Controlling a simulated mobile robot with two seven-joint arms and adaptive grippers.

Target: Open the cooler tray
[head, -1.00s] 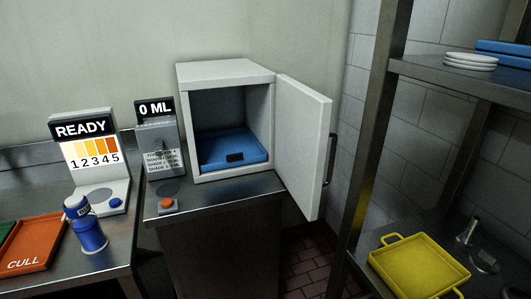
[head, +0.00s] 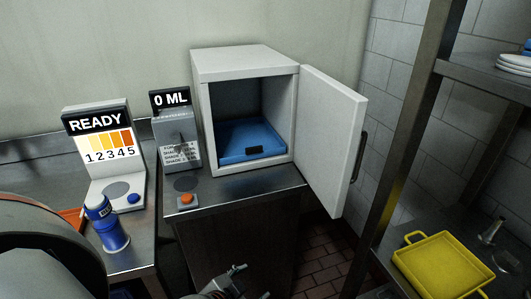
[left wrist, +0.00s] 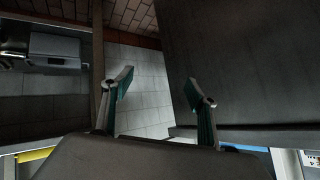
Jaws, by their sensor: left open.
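The cooler (head: 246,62) is a white box on the steel counter, its door (head: 330,135) swung open to the right. The blue cooler tray (head: 240,138) lies inside on the cooler floor, with a dark handle (head: 254,149) at its front. My left gripper (head: 246,283) is at the bottom of the head view, in front of and below the counter, apart from the tray. The left wrist view shows its two teal-padded fingers (left wrist: 160,90) spread with nothing between them. My right gripper is not in view.
A dispenser reading 0 ML (head: 172,135) with an orange button stands left of the cooler. A READY display (head: 97,145) and a blue bottle (head: 108,228) are further left. A steel rack (head: 410,130) with a yellow tray (head: 440,268) stands at right.

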